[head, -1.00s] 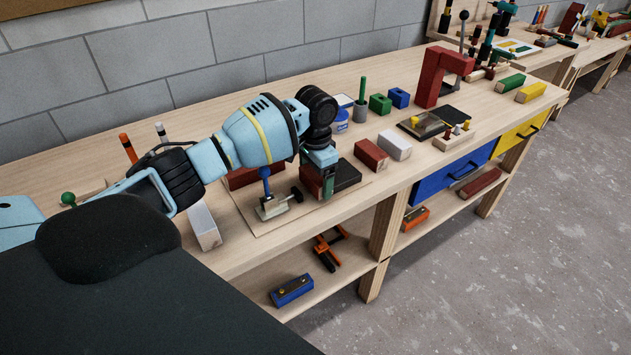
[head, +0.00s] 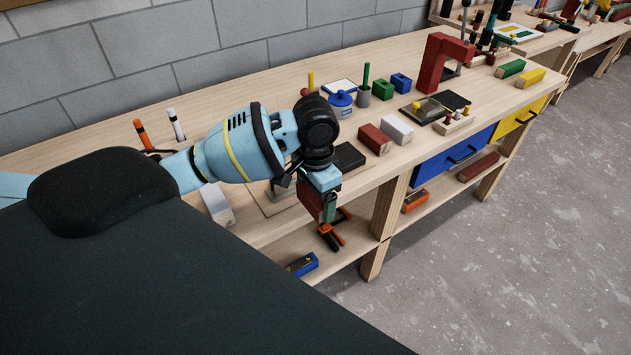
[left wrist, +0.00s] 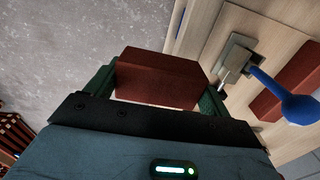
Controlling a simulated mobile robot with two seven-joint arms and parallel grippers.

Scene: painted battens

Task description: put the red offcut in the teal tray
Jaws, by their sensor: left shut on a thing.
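My left gripper (head: 327,206) is shut on the red offcut (left wrist: 160,78), a dull red block held crosswise between the green fingers in the left wrist view. In the head view the offcut (head: 309,201) is partly hidden by the gripper. It hangs beyond the bench's front edge in the picture, clear of the bench top. No teal tray shows in either view. My right gripper is not in view.
A black block (head: 347,157), another red block (head: 374,139) and a white block (head: 397,131) stand on the bench near its front edge. A clamp with a blue knob (left wrist: 301,106) stands near my gripper. An orange-black clamp (head: 330,237) lies on the lower shelf.

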